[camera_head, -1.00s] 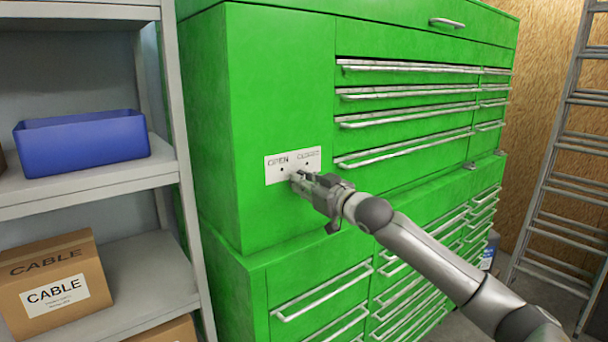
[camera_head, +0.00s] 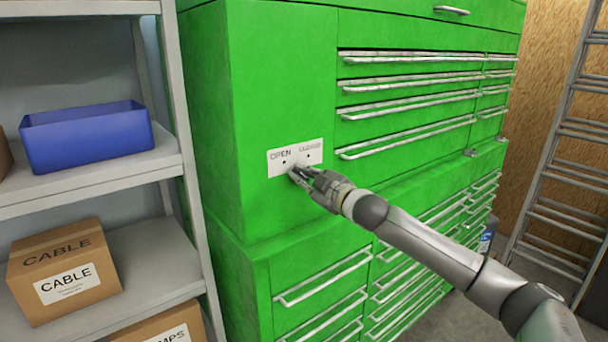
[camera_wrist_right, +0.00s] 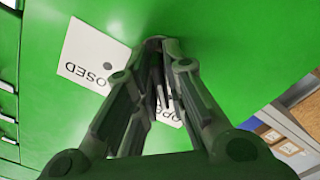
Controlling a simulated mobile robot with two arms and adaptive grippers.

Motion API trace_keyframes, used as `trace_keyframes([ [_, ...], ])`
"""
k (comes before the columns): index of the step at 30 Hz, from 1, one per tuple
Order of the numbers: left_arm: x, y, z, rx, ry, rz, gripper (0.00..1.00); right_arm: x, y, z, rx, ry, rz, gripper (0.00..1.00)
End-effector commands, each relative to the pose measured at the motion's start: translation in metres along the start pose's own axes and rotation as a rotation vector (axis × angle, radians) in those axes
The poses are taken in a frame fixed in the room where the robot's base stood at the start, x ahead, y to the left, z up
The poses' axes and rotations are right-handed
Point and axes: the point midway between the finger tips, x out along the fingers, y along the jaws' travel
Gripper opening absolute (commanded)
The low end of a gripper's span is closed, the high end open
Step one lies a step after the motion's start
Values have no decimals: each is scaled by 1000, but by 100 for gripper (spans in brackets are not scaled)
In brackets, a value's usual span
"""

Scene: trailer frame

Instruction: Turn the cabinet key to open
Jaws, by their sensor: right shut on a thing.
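The green cabinet (camera_head: 275,90) carries a white label plate (camera_head: 276,166) on its front, with OPEN on the left and CLOSED on the right, each above a small dark dot. My right gripper (camera_head: 298,173) is at the lower middle of this plate, its fingertips shut on the key. The key is hidden by the fingers, so I cannot tell which way it points. In the right wrist view, the fingers (camera_wrist_right: 160,46) converge at the plate (camera_wrist_right: 84,62), covering its middle and part of the word OPEN. My left gripper is not in view.
A grey shelf unit (camera_head: 188,150) stands left of the cabinet, holding a blue bin (camera_head: 88,140) and cardboard boxes (camera_head: 68,265). Drawer handles (camera_head: 405,135) stick out right of the plate. A ladder (camera_head: 560,150) leans at the far right.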

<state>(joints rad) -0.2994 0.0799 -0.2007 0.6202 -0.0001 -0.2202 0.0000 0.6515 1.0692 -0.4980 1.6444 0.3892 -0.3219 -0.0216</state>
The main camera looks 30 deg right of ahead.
Motion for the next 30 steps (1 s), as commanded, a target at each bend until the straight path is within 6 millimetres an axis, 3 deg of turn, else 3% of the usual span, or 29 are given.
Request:
trace_keyframes([
  [13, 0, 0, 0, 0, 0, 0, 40, 0, -1, 1, -11, -1, -1, 0],
  [14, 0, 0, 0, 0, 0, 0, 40, 0, -1, 1, -10, -1, -1, 13],
  [18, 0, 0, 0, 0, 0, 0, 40, 0, 0, 0, -10, -1, -1, 29],
  [30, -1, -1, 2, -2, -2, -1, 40, -4, -1, 1, -10, -1, -1, 29],
])
